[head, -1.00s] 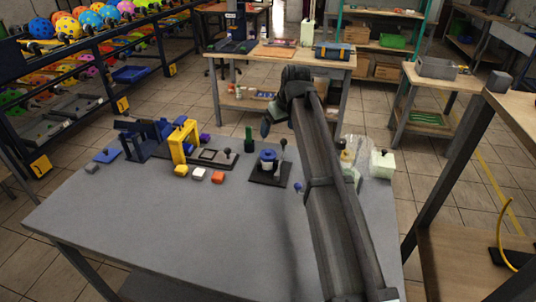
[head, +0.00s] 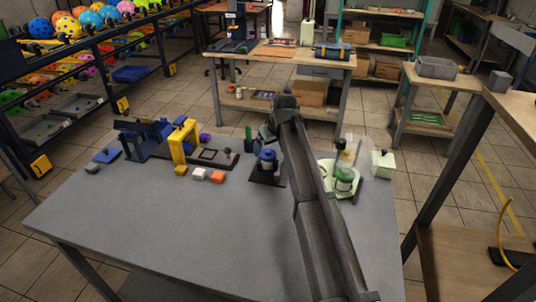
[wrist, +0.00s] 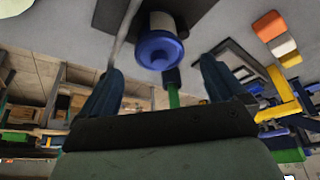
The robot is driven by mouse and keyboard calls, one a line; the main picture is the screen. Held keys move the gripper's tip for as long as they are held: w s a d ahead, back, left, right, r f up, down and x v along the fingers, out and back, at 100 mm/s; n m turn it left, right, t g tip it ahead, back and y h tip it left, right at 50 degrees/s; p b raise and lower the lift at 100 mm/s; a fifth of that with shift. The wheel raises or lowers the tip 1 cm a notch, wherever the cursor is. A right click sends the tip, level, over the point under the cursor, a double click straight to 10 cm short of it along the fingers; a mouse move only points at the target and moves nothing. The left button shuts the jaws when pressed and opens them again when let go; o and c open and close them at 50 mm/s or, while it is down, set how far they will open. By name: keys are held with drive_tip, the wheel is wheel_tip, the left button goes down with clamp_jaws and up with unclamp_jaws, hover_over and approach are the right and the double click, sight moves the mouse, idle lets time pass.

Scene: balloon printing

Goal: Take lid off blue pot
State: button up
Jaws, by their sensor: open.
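The blue pot (head: 267,168) stands on a black base plate (head: 263,180) near the middle of the grey table, partly hidden by my arm. Its blue lid (wrist: 158,49) is on top, with a knob, above a pale body in the wrist view. My gripper (wrist: 160,70) is open; its two dark blue fingers are apart, and the lid shows between and beyond their tips. In the head view my gripper (head: 268,133) is just above and behind the pot. Nothing is held. Whether a finger touches the lid cannot be told.
A thin upright post (wrist: 126,30) rises from the base plate beside the pot. A green object (head: 248,142) stands close to its left. A yellow frame (head: 177,145) and small blocks (head: 199,174) lie left. The table's front is clear.

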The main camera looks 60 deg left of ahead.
sight(268, 153)
drive_tip(key=shift+x, duration=1.2)
drive_tip(key=c, duration=1)
